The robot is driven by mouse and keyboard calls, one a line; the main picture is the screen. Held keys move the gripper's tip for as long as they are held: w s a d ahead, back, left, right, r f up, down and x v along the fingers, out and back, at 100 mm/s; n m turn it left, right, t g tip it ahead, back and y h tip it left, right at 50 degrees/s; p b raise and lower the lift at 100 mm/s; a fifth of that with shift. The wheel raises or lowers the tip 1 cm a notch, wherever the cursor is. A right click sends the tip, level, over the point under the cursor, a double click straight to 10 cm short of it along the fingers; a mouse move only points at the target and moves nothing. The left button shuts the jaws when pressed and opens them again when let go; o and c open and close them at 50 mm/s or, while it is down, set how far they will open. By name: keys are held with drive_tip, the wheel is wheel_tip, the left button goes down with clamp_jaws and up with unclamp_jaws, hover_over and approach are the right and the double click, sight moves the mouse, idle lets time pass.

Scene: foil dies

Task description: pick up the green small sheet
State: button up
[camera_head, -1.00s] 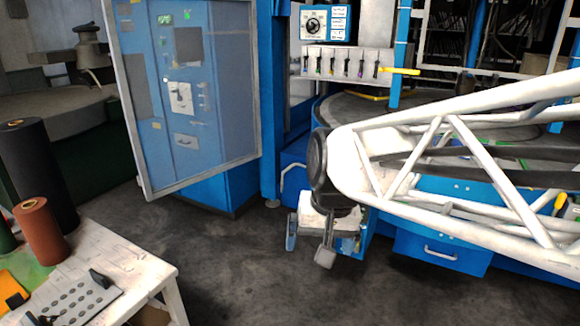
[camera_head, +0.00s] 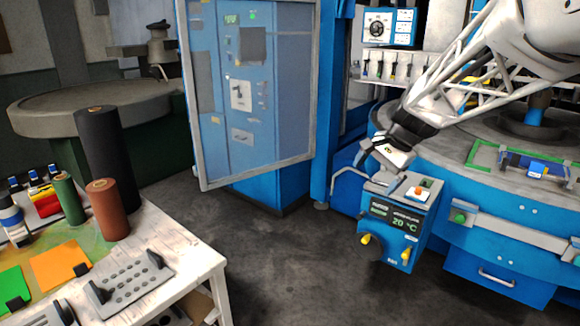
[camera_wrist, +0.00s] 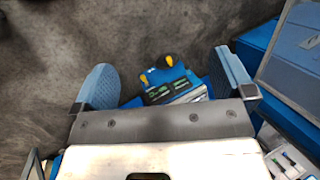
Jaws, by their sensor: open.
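The green sheet (camera_head: 12,281) lies flat on the white table at the lower left of the head view, cut off by the left edge.
An orange sheet (camera_head: 60,265) and a perforated grey plate (camera_head: 133,284) lie near the green sheet. Black (camera_head: 103,165), brown (camera_head: 107,208) and green (camera_head: 69,198) rolls stand behind. The control box (camera_head: 396,225) is below my gripper. Bare floor (camera_head: 290,265) separates table and machine.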

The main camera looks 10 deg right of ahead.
drive_tip(key=w+d+f+m+t+y, duration=0.1)
drive_tip(key=w+d+f+m+y, duration=0.2)
drive_tip(key=w+d, duration=0.75)
drive_tip(key=w+d+f+m+t, duration=0.1)
drive_tip(key=w+d+f+m, duration=0.3)
drive_tip(key=w+d, duration=0.65)
drive_tip(key=w+d+f+m+t, duration=0.1)
drive_tip(key=w+d+f+m, duration=0.2)
drive_tip(key=d, duration=0.5)
drive_tip(key=w+d+f+m+t+y, duration=0.1)
drive_tip(key=w+d+f+m+t, duration=0.1)
drive_tip(key=d, duration=0.6)
drive_tip(key=w+d+f+m+t, duration=0.1)
drive_tip(key=w+d+f+m, duration=0.3)
drive_tip(key=w+d+f, duration=0.2)
drive_tip(key=d+f, duration=0.2)
drive_tip(key=d, duration=0.1)
drive_tip(key=shift+y, duration=0.3)
drive_tip(key=shift+x, duration=1.3)
